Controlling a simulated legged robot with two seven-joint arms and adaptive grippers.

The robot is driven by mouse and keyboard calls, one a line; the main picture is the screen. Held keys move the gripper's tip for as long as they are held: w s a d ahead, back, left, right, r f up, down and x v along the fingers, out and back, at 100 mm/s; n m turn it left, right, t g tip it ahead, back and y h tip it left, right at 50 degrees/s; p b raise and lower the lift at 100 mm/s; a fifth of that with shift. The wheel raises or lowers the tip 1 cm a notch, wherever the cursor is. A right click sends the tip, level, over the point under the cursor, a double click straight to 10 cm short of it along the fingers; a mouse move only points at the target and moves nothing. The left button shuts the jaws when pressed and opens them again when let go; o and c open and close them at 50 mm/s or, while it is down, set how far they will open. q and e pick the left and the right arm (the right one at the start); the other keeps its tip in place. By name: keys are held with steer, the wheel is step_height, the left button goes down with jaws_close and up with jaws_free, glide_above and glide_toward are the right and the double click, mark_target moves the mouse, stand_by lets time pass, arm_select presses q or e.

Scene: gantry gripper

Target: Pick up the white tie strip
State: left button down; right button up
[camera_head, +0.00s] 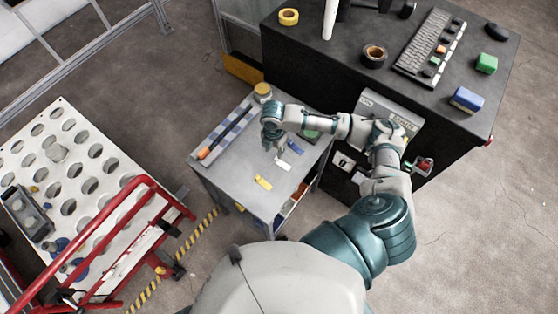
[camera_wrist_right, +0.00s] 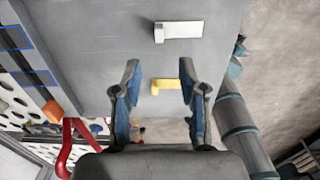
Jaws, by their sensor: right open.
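The white tie strip (camera_head: 283,165) lies on the grey top of a small table (camera_head: 225,165). It also shows in the wrist view (camera_wrist_right: 182,30), at the top, beyond my fingertips. My right gripper (camera_head: 273,147) is over the table, a little behind and left of the white strip in the head view. In the wrist view the right gripper (camera_wrist_right: 159,75) has its two fingers wide apart with nothing held between them. A yellow strip (camera_head: 263,183) lies nearby; it appears in the gap between the fingers in the wrist view (camera_wrist_right: 166,86). My left gripper is not seen.
A blue strip (camera_head: 295,146) lies behind the white one. A yellow-lidded jar (camera_head: 263,92) stands at the table's back corner. A dark cabinet (camera_head: 330,70) with tape rolls and a keyboard stands behind. A red rail frame (camera_head: 120,235) stands to the left.

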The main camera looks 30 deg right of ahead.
mark_target(275, 158)
step_height(275, 158, down, 2)
steer(key=shift+w+f, duration=0.1)
steer(key=shift+f, duration=0.7)
steer(key=f, duration=0.4)
steer(key=shift+w+d+f, duration=0.1)
steer(key=shift+d+f, duration=0.1)
steer(key=shift+d, duration=0.15)
jaws_close()
